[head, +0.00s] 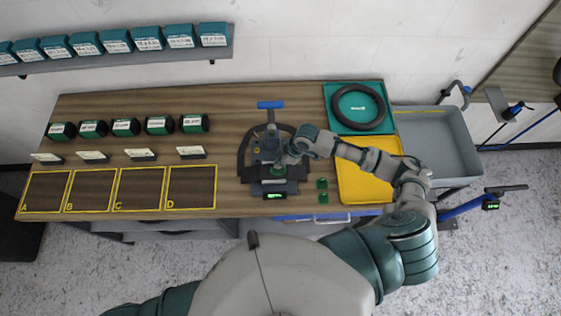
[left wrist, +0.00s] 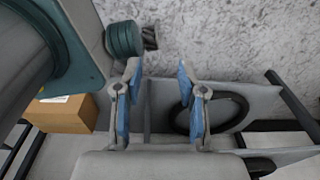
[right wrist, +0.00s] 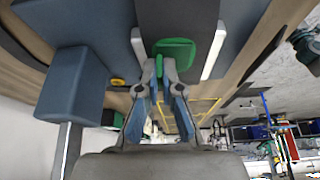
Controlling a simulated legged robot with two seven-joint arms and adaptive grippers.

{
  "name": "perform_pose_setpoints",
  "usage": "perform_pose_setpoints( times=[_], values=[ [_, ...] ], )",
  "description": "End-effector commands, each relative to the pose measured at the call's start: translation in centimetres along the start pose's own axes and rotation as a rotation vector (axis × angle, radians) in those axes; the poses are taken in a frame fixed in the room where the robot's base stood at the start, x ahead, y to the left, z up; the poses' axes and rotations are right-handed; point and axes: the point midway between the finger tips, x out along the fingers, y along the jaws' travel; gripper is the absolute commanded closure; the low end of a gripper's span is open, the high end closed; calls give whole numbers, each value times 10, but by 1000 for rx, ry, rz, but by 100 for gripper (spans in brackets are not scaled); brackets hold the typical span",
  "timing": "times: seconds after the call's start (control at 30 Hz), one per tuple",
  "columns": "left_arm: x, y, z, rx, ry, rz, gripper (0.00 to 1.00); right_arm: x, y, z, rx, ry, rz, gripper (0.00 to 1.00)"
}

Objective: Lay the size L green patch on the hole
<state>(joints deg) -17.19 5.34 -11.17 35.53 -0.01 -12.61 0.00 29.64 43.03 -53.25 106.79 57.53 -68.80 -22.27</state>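My right gripper (right wrist: 159,68) has its fingertips close together at the edge of a green patch (right wrist: 175,50) and looks shut on it. The patch is over or against a dark strip (right wrist: 178,18); I cannot tell if it touches. In the head view, the patch (head: 278,170) is at the repair stand (head: 268,186), under my right gripper (head: 288,160). The hole is hidden or too small to see. Two more green patches (head: 322,184) (head: 322,197) lie right of the stand; size marks are unreadable. My left gripper (left wrist: 158,75) is open and empty, away from the bench.
A yellow tray (head: 362,187) and a green tray (head: 337,122) with a black ring (head: 359,107) are right of the stand. A grey bin (head: 440,140) is farther right. Several dark green rolls (head: 126,127) and marked squares A to D (head: 140,189) fill the left side.

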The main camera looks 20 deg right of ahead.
Motion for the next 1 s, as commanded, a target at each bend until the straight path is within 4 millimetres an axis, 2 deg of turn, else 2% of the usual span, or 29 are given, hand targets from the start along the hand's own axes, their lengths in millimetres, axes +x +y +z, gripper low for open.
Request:
perform_pose_setpoints(
  times=[0.17, 0.43, 0.8, 1.0],
  values=[
    [0, 2, 0, -1, 0, 2, 60, 5, -4, 4, 2, -3, -12, 100],
    [0, 22, -4, -2, 5, 26, 60, 5, -4, 7, 5, -13, -11, 100],
    [-17, 9, -4, 1, 3, 12, 60, -14, -2, 0, 4, -9, -8, 100],
    [-24, 9, -5, 0, 4, 11, 60, -24, -2, -8, 2, -4, -5, 100]
  ],
)
